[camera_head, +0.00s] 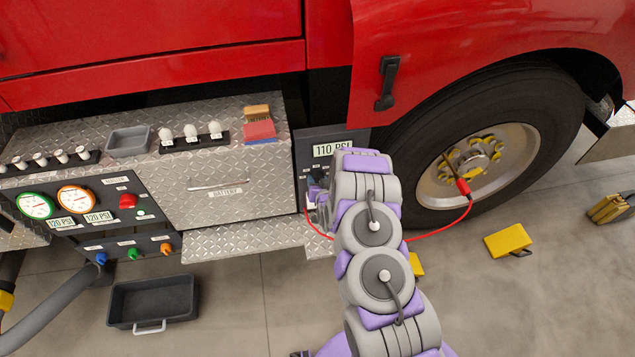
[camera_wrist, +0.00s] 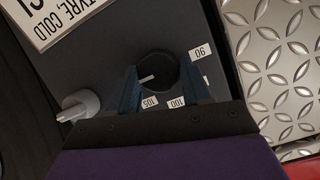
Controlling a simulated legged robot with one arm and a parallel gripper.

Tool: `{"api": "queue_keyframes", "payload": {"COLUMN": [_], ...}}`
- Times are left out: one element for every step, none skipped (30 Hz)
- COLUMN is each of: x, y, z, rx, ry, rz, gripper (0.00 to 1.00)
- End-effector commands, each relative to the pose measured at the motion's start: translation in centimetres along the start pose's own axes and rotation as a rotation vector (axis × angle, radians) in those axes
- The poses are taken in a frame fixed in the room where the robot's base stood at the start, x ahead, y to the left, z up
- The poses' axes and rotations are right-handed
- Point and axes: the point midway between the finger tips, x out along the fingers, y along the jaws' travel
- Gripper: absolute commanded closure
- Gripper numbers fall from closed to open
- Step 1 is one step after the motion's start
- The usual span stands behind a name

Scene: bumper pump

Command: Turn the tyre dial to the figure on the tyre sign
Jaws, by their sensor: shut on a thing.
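The tyre dial (camera_wrist: 160,72) is a round black knob with a white pointer line on the dark tyre panel (camera_wrist: 105,60). My gripper (camera_wrist: 160,66) is shut on it, one blue finger on each side. In the wrist view the pointer runs leftward and slightly down, past the 105 label (camera_wrist: 150,102), toward the left finger. The 100 (camera_wrist: 176,102) and 90 (camera_wrist: 199,52) labels also show; any figure behind the left finger is hidden. The tyre sign (camera_head: 332,149) reads 110 PSI in the head view. My arm covers the dial there.
A grey fitting (camera_wrist: 78,105) sticks out beside the dial. A red hose (camera_head: 440,230) loops from the panel area to the wheel (camera_head: 480,150). The battery drawer (camera_head: 225,185) and its tread-plate step are left of the panel. Yellow chocks (camera_head: 508,241) lie on the floor.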

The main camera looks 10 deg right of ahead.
Motion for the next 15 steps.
{"api": "queue_keyframes", "payload": {"x": [-0.03,-0.04,-0.04,-0.03,-0.04,-0.04,-0.05,-0.06,-0.08,-0.09,-0.1,-0.12,-0.13,-0.14,-0.15], "y": [-0.14,-0.15,-0.16,-0.16,-0.17,-0.17,-0.19,-0.22,-0.24,-0.25,-0.25,-0.25,-0.29,-0.31,-0.36], "z": [0.25,0.26,0.28,0.27,0.29,0.28,0.29,0.28,0.28,0.26,0.26,0.25,0.25,0.26,0.27], "rx": [-0.001,-0.001,-0.001,-0.001,-0.002,-0.005,-0.009,-0.014,-0.021,-0.028,-0.037,-0.052,-0.065,-0.079,-0.101], "ry": [-0.005,-0.006,-0.006,-0.006,-0.007,-0.007,-0.007,-0.007,-0.007,-0.007,-0.006,-0.006,-0.006,-0.005,-0.004], "rz": [-0.003,-0.003,-0.004,-0.004,-0.004,-0.003,-0.001,0.0,0.003,0.006,0.01,0.017,0.021,0.027,0.035], "gripper": [0.81,0.82,0.82,0.82,0.82,0.82,0.82,0.82,0.82,0.82,0.82,0.82,0.82,0.82,0.82]}}
